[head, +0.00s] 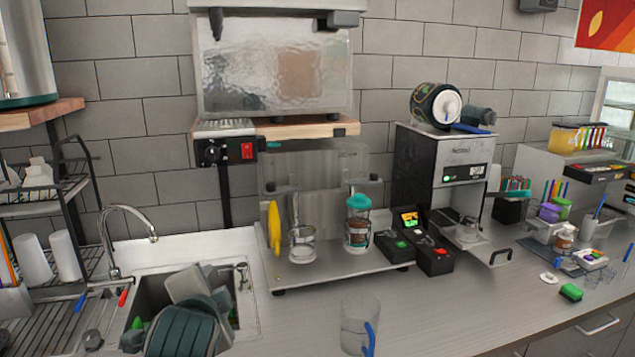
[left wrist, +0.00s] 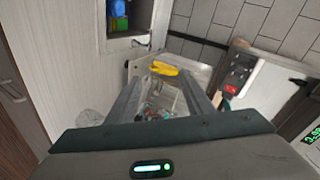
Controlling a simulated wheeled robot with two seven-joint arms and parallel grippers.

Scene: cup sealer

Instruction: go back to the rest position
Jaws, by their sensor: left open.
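My left gripper (head: 205,291) is over the sink at the lower left of the head view, above the counter. In the left wrist view its two grey fingers (left wrist: 163,95) are spread apart, with nothing held between them. The cup sealer (head: 460,172), a black and silver machine, stands at the right of the head view. Its lower tray is pulled out, and a clear cup-like item (head: 468,231) sits there. A clear cup (head: 355,318) with a blue piece in front stands on the front counter, apart from my left gripper. My right gripper is not in view.
A metal platform (head: 320,268) holds jars and a yellow item (head: 274,228). A faucet (head: 108,235) rises behind the sink (head: 150,292), and a dish rack (head: 65,185) is at left. Bins and small items crowd the right counter. The front middle counter is mostly clear.

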